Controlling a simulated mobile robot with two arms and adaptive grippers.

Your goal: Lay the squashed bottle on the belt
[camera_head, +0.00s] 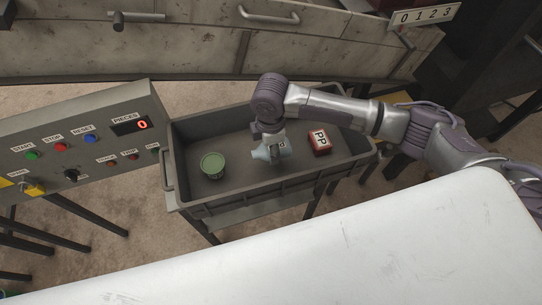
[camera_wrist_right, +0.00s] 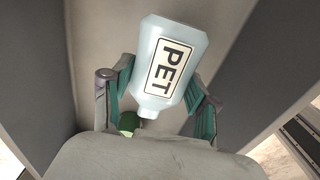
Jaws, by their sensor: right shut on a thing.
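The squashed bottle is pale blue with a white PET label. In the head view the bottle (camera_head: 262,153) is inside the grey bin (camera_head: 245,196), partly hidden by my right gripper (camera_head: 272,147). In the right wrist view the bottle (camera_wrist_right: 150,52) lies between the two green-padded fingers of my right gripper (camera_wrist_right: 160,101), which is shut on it. Its narrow neck points back toward the wrist. I cannot tell whether the bottle touches the bin floor. I cannot make out the belt for certain. My left gripper is not in view.
A green tub (camera_head: 212,164) stands at the bin's left, and a red block labelled PP (camera_head: 320,139) lies at its right. The bin's walls surround the gripper. A control panel (camera_head: 85,140) stands left of the bin; a grey metal machine (camera_head: 200,48) runs behind it.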

